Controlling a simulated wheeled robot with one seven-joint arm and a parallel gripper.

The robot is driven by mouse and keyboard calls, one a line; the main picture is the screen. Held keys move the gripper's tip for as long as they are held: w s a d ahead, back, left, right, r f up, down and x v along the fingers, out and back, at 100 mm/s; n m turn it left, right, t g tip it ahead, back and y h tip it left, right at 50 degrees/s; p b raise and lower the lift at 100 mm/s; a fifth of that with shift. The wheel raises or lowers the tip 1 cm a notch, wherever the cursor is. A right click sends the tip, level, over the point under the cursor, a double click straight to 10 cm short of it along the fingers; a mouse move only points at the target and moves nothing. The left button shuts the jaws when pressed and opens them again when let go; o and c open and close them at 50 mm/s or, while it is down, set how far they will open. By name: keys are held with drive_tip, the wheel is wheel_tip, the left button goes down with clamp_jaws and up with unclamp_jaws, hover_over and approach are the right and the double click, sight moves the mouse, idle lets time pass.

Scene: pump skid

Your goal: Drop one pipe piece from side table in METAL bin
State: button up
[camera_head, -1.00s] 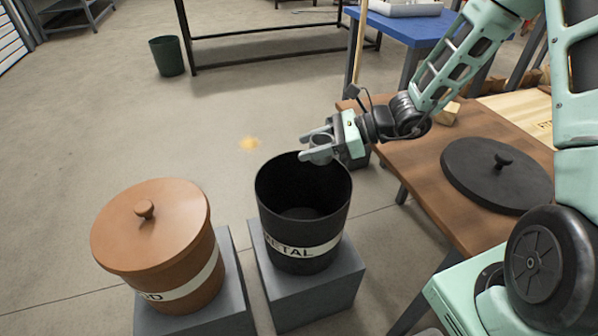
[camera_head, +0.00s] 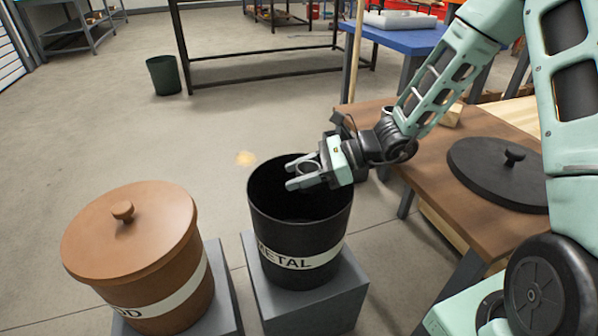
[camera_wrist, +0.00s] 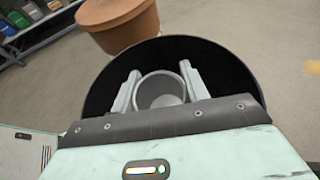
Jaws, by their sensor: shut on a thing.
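The black METAL bin (camera_head: 300,240) stands open on a grey block, its name on a white band. My gripper (camera_head: 303,174) is over the bin's mouth, at about rim height in the head view. It is shut on a grey pipe piece (camera_wrist: 161,92), a short hollow ring between the two fingers. In the wrist view the dark bin (camera_wrist: 235,75) surrounds the fingers and the pipe piece. The side table (camera_head: 425,165) is at the right, partly hidden behind my arm. No other pipe piece can be made out on it.
A brown lidded bin (camera_head: 130,240) stands on another grey block to the left. A black lid (camera_head: 490,175) lies on the side table. A blue table (camera_head: 400,38) and a dark green bin (camera_head: 164,75) are farther back. The floor between is clear.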

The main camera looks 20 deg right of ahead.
drive_tip(key=o, duration=1.1)
drive_tip(key=p+v, duration=0.6)
drive_tip(key=v, duration=1.1)
drive_tip(key=shift+d+r+p, duration=0.15)
drive_tip(key=shift+r+p, duration=0.05)
drive_tip(key=shift+p, duration=0.1)
